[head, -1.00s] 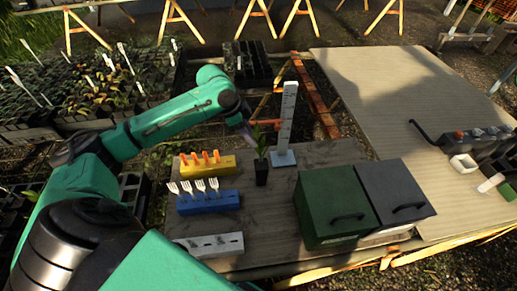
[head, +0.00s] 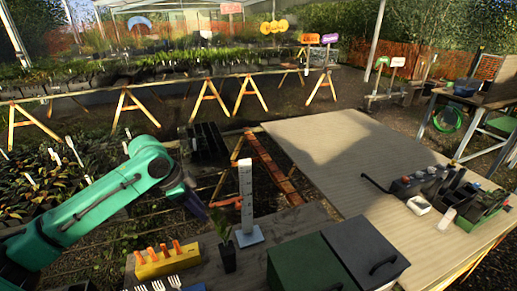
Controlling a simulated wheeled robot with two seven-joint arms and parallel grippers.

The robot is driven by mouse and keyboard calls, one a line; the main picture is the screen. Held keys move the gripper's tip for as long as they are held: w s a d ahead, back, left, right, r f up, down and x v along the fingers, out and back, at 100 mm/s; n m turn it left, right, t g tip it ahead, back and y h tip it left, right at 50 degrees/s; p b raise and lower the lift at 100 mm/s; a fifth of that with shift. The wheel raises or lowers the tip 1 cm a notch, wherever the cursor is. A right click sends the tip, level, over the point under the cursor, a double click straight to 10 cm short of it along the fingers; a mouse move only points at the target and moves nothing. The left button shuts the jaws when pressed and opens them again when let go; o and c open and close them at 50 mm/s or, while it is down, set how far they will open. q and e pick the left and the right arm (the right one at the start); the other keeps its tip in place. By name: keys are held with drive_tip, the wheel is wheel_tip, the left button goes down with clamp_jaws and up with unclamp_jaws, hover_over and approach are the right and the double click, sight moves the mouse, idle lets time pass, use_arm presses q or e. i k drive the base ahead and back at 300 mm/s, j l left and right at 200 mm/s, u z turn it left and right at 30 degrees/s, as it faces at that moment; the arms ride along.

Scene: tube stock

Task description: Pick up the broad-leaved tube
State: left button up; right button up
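A small plant in a black tube (head: 229,258) stands upright on the dark wooden bench, with green leaves above it. It is the only planted tube I see standing on this bench; its leaf shape is too small to judge surely. My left gripper (head: 201,212) comes down from the upper left and hangs just left of the leaves, pointing at them. Its fingertips are dark and blurred, so I cannot tell whether they are open or touch the plant. My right gripper is not in view.
A white upright gauge (head: 246,190) on a pale base stands right behind the tube. A yellow block (head: 165,263) with orange pegs is to the left, white forks (head: 158,287) in front. A green-lidded box (head: 305,268) and grey-lidded box (head: 362,250) stand right. The ribbed board (head: 340,150) is mostly clear.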

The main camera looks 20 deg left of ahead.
sight(228, 253)
drive_tip(key=k+l, duration=1.15)
drive_tip(key=k, duration=0.15)
